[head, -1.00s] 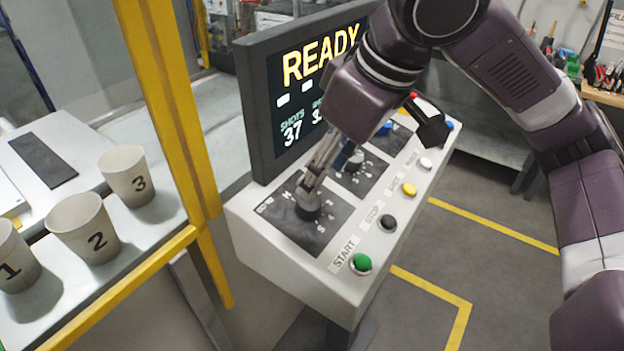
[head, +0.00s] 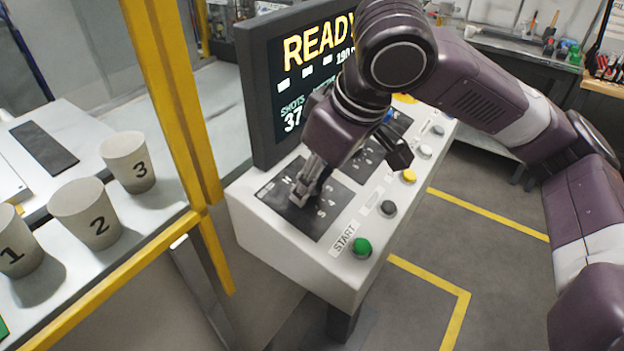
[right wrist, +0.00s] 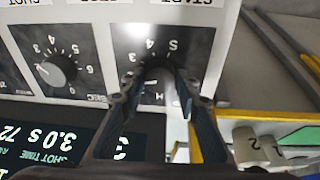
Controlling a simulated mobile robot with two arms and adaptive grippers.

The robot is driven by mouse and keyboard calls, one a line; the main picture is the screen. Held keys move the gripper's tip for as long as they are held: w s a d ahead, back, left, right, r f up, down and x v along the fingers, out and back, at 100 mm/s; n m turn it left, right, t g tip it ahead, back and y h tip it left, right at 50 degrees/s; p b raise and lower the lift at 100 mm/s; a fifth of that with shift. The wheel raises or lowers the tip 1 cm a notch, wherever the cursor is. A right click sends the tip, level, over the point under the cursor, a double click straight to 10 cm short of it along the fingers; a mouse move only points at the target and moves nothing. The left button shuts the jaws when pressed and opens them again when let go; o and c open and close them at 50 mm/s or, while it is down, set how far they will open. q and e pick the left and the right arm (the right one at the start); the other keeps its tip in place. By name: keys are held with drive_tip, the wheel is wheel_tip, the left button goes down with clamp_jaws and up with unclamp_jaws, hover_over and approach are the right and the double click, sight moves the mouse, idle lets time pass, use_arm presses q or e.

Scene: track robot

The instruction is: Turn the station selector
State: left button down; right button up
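The station selector is the dark knob on the black dial plate (head: 322,222) nearest the START end of the sloped console. My right gripper (head: 300,194) is down at this dial, and its fingers cover the knob in the head view. In the right wrist view the two fingertips (right wrist: 157,76) stand apart, one on each side of a dark shape that seems to be the knob. Whether they press on it is unclear. The knob's pointer is hidden; parts of the dial numbers show around the fingers. My left gripper is out of view.
The screen (head: 290,75) reading READY stands close behind the dial. A second dial (right wrist: 57,70) is beside it. A green START button (head: 361,247) and black button (head: 388,208) line the front edge. A yellow post (head: 170,100) and numbered cups (head: 85,213) are to the left.

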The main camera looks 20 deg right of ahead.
drive_tip(key=c, duration=0.5)
drive_tip(key=shift+r+n+p, duration=0.2)
drive_tip(key=shift+n+p, duration=0.3)
drive_tip(key=shift+p, duration=0.35)
drive_tip(key=shift+c, duration=0.2)
drive_tip(key=n+p, duration=0.6)
drive_tip(key=p, duration=0.1)
drive_tip(key=n+g+y+p, duration=0.1)
drive_tip(key=n+p, duration=0.5)
drive_tip(key=p, duration=0.2)
drive_tip(key=shift+d+r, duration=0.1)
use_arm(q)
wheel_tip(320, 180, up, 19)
drive_tip(key=p, duration=0.2)
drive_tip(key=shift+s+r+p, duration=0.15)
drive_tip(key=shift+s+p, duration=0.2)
use_arm(e)
drive_tip(key=shift+w+f+n+g, duration=0.15)
drive_tip(key=shift+n+g, duration=0.25)
drive_tip(key=shift+n, duration=1.2)
drive_tip(key=shift+f, duration=0.1)
